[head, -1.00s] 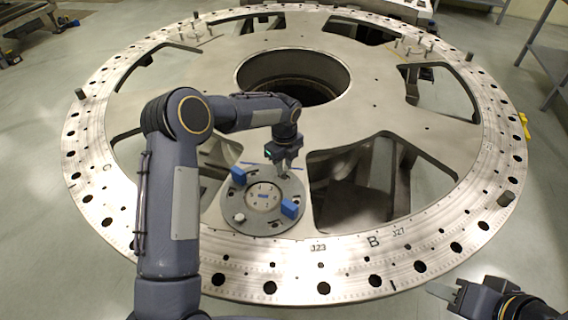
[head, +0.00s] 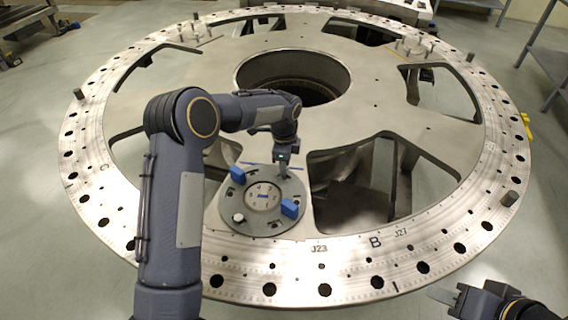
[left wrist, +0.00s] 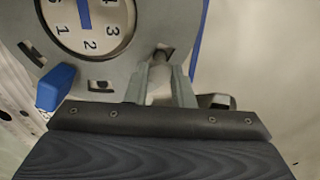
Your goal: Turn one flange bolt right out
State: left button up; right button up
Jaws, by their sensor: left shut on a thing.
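The round grey flange (head: 252,222) lies on the near part of the big turret plate, with a numbered disc (head: 262,197) in its middle. Blue blocks (head: 290,208) sit on its rim; one shows in the left wrist view (left wrist: 56,87). A pale bolt head (head: 238,218) is at its near left. My left gripper (head: 283,172) is over the flange's far right edge. In the left wrist view its fingers (left wrist: 160,82) are shut around a flange bolt (left wrist: 162,54), mostly hidden between them. My right gripper (head: 440,296) is at the lower right, empty, away from the flange; its finger gap is unclear.
The turret plate (head: 370,243) has large cut-out openings, a central round hole (head: 292,75) and a drilled rim. A shelf rack (head: 545,60) stands at the right.

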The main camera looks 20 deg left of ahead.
pick_arm(q)
jog(key=shift+r, duration=0.1)
jog(key=shift+r+p, duration=2.4)
jog(key=shift+r, duration=1)
